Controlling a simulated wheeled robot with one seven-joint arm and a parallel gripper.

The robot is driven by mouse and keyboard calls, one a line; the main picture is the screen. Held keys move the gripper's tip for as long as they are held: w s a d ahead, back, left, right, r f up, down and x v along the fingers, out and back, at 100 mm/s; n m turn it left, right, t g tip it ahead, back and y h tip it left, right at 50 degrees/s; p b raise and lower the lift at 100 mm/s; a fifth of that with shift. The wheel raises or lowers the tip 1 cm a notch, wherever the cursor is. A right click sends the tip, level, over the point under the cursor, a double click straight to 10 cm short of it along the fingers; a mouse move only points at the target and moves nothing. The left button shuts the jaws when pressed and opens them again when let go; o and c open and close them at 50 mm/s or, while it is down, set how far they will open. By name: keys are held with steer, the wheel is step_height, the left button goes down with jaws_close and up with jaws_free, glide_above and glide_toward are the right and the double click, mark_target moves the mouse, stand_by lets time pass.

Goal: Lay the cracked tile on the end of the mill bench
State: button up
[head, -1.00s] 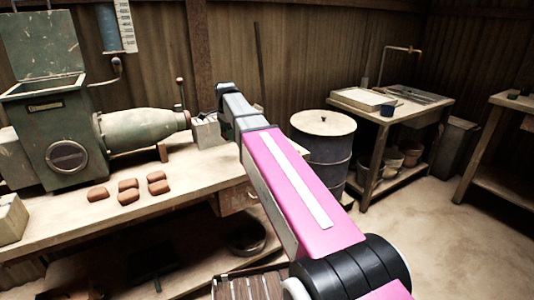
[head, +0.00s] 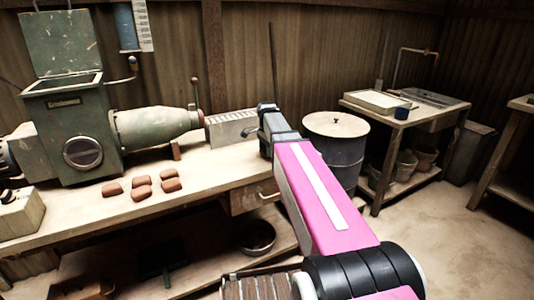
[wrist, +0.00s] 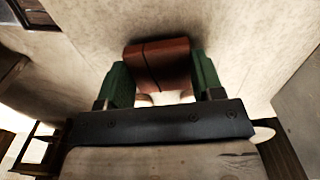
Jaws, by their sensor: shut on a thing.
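In the wrist view, my gripper (wrist: 161,72) is shut on the cracked tile (wrist: 158,58), a reddish-brown piece with a dark line across it, held between two green fingers. A pale surface lies behind the tile; I cannot tell how far away it is. In the head view, my arm reaches to the right end of the mill bench (head: 95,222), and the fingers and tile are hidden behind the arm's end. The bench is pale, long and wooden, with a drawer under its right part.
The green mill (head: 82,120) stands on the bench, its barrel pointing right towards a pale ridged block (head: 230,128). Several reddish tiles (head: 141,192) lie in front of it. A lidded drum (head: 336,150) stands just right of my arm, and a sink table (head: 405,115) beyond it.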

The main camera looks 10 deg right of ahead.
steer(key=shift+f, duration=0.9)
steer(key=shift+f, duration=0.1)
steer(key=o, duration=0.9)
steer(key=shift+o, duration=0.2)
step_height(320, 180, up, 12)
